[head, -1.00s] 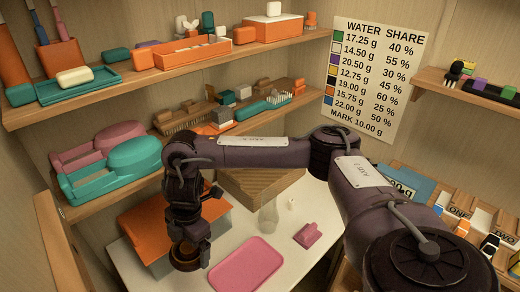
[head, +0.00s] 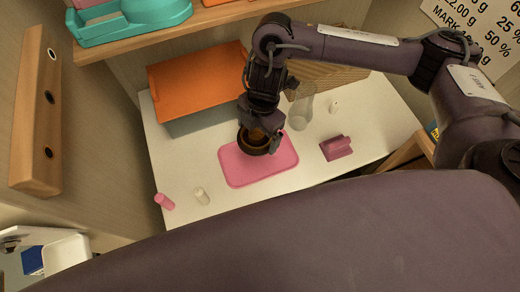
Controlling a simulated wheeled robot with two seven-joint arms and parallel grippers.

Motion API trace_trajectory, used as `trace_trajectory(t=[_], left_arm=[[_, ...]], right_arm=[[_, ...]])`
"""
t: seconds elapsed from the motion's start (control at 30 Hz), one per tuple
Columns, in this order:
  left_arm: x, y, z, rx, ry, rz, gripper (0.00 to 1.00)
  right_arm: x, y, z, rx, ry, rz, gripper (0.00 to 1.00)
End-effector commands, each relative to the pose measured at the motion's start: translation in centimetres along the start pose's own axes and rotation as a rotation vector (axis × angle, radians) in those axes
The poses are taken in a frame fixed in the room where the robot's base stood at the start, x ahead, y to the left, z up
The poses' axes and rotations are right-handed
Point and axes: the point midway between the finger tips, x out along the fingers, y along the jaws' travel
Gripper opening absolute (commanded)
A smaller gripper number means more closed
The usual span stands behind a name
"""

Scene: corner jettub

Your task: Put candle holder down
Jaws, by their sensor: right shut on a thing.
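My right gripper (head: 259,131) points down and is shut on the candle holder (head: 254,146), a dark, round, ring-like piece with a brownish-gold inside. The holder appears over the back-left part of the pink tray (head: 262,172). I cannot tell whether it touches the tray or hangs just above it. The gripper hides part of the holder's rim. The tray lies flat on the white table (head: 180,170). My left gripper is not in view.
An orange-topped box (head: 197,82) stands behind left. A clear glass vessel (head: 300,110) and a small white piece (head: 334,105) stand behind right. A pink block piece (head: 336,148) lies right of the tray. Pink (head: 165,201) and white (head: 201,196) cylinders stand front left. A shelf (head: 130,42) overhangs.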

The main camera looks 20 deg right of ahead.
Motion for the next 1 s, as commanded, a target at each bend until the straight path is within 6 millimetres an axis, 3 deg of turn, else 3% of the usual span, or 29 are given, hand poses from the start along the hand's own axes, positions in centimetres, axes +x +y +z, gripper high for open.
trace_trajectory(t=[0.03,0.1,0.27,0.4,0.73,1.0], left_arm=[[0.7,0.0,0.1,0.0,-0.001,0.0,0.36],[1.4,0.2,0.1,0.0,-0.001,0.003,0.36],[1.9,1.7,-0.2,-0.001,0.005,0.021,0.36],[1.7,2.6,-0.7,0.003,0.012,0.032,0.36],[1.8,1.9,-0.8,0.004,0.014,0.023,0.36],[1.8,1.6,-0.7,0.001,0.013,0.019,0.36]], right_arm=[[1.9,-0.2,0.2,0.004,0.004,-0.006,0.57],[3.7,-0.2,0.5,0.004,0.005,-0.005,0.57],[6.5,-0.1,0.9,0.003,0.002,-0.003,0.57],[7.5,0.1,1.2,0.002,0.0,0.0,0.57],[11.5,0.0,1.7,0.001,0.0,0.0,0.57],[11.9,0.1,1.8,0.0,-0.001,0.002,0.57]])
